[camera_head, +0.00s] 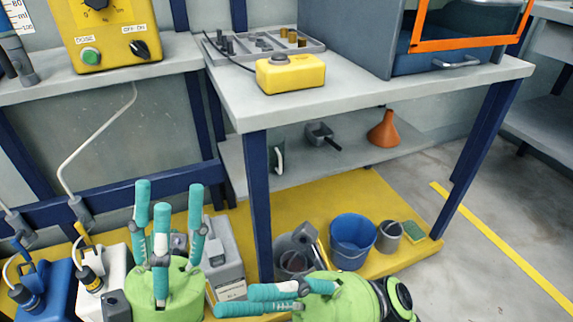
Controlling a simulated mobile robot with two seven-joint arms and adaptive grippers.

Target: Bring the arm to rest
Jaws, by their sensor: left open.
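My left gripper (168,198) is at the lower left, a green body with teal fingers pointing up. Its fingers are spread apart with nothing between them. It hangs in front of the lower shelf area, below the bench tops. My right gripper (236,300) is at the bottom centre, with its green body to the right and its teal fingers pointing left. Its fingers overlap in this view, so I cannot tell how far apart they are. I see nothing held in it. Most of both arms is outside the picture.
A grey bench (370,98) carries a yellow box (290,75), a tray of small parts (262,46) and a dark cabinet (345,30). Below are an orange funnel (383,130) and a blue bucket (352,243). Bottles (62,290) stand at lower left. Floor at right is clear.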

